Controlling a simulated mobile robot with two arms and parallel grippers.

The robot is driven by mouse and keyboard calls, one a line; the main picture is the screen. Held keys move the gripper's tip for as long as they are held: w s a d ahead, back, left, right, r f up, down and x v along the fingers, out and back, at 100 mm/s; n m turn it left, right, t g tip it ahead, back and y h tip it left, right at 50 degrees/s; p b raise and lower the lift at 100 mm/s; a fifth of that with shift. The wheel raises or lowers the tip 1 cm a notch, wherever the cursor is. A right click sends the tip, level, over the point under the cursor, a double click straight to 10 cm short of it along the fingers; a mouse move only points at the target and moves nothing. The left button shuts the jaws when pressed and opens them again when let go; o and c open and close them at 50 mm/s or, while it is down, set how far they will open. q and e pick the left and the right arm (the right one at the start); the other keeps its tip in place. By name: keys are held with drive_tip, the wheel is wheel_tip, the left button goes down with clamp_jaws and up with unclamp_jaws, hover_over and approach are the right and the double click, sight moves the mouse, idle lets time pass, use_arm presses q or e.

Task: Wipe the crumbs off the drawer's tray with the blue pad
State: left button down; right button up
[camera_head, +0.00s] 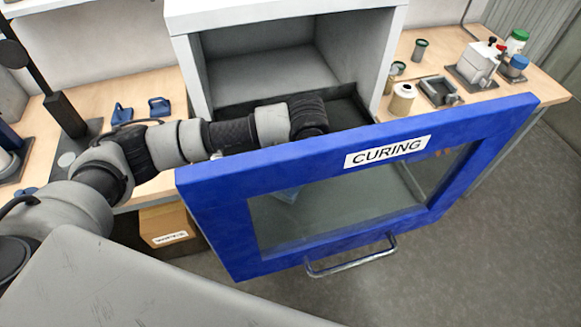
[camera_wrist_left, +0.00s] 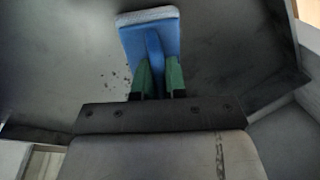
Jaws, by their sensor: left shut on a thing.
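The drawer is pulled out of the white cabinet, with its blue CURING front (camera_head: 330,160) towards me. My left arm reaches over into it. In the left wrist view, my left gripper (camera_wrist_left: 159,78) has its green fingers shut on the handle of the blue pad (camera_wrist_left: 150,38), which has a pale edge layer. The pad is over the grey tray (camera_wrist_left: 225,60); I cannot tell whether it touches. A few dark crumbs (camera_wrist_left: 128,80) lie on the tray left of the fingers. My right gripper is out of view.
The cabinet (camera_head: 270,70) stands behind the drawer. The wooden bench holds blue handled pieces (camera_head: 159,107) at left and jars with a small grey device (camera_head: 478,63) at right. A metal handle (camera_head: 350,262) juts from the front. A labelled cardboard box (camera_head: 170,227) sits below left.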

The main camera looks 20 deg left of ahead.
use_arm(q)
drive_tip(key=shift+f, duration=0.2)
drive_tip(key=shift+w+d+b, duration=0.3)
drive_tip(key=shift+d+b, duration=0.1)
drive_tip(key=shift+b, duration=0.2)
drive_tip(key=shift+w+d+b, duration=0.45)
drive_tip(key=shift+d+b, duration=0.15)
drive_tip(key=shift+d, duration=0.05)
drive_tip(key=shift+w+d+r+b, duration=0.1)
drive_tip(key=shift+w+d+b, duration=0.2)
drive_tip(key=shift+d, duration=0.15)
drive_tip(key=shift+w+d+f+b, duration=0.2)
drive_tip(key=shift+w+d+b, duration=0.25)
drive_tip(key=shift+d+b, duration=0.4)
drive_tip(key=shift+w+d+b, duration=0.45)
drive_tip(key=shift+d+b, duration=0.15)
drive_tip(key=shift+b, duration=0.05)
drive_tip(key=shift+w+d+b, duration=0.3)
drive_tip(key=shift+d+b, duration=0.15)
drive_tip(key=shift+b, duration=0.1)
drive_tip(key=shift+w+d+r+b, duration=0.1)
drive_tip(key=shift+w+d+b, duration=0.65)
drive_tip(key=shift+d, duration=0.2)
